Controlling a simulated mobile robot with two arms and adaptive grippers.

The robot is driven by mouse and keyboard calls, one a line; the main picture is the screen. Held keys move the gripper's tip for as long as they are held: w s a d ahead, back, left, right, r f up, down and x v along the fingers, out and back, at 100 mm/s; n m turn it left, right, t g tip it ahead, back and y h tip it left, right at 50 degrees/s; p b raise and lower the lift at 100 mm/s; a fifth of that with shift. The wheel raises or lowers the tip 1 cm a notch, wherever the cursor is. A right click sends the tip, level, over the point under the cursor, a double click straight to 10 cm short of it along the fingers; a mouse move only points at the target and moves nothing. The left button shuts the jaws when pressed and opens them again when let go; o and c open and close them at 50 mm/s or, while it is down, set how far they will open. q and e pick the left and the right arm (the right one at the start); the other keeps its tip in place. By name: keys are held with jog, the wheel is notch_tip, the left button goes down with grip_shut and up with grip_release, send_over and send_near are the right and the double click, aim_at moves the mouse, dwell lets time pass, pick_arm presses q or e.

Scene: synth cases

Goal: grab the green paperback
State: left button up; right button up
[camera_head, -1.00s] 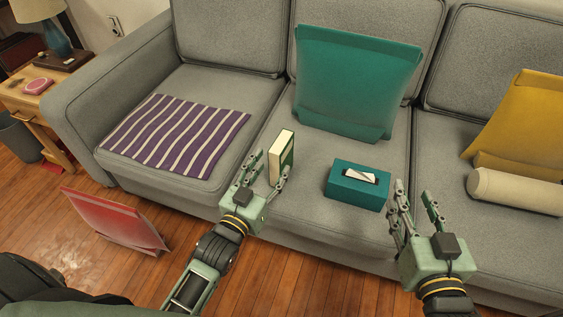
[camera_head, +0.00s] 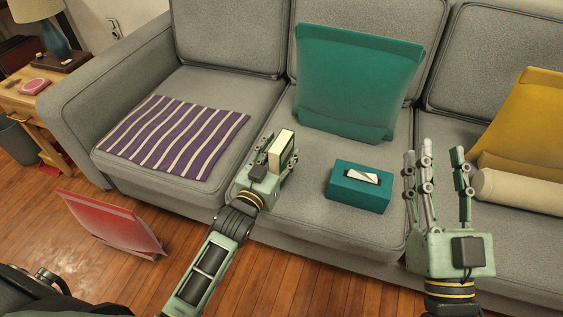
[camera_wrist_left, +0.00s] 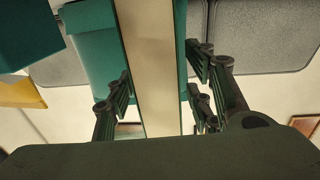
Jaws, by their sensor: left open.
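The green paperback (camera_head: 284,144) stands upright on the middle seat of the sofa, its cream page edges showing in the head view. My left gripper (camera_head: 280,157) is open, with its fingers on both sides of the book. In the left wrist view the book (camera_wrist_left: 152,65) is a tall pale band between the open fingers of that gripper (camera_wrist_left: 160,88); I cannot tell whether any finger touches it. My right gripper (camera_head: 435,155) is open and empty, to the right of the tissue box in the head view.
A teal tissue box (camera_head: 350,195) sits right of the book. A teal cushion (camera_head: 355,80) leans behind. A striped purple cloth (camera_head: 175,137) covers the left seat. A yellow cushion (camera_head: 530,120) and cream bolster (camera_head: 520,190) lie right. A red panel-like object (camera_head: 110,220) stands on the floor.

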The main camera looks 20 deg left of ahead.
pick_arm(q)
jog(key=shift+w, duration=0.25)
jog(key=shift+r, duration=0.1)
grip_shut()
dwell(0.3)
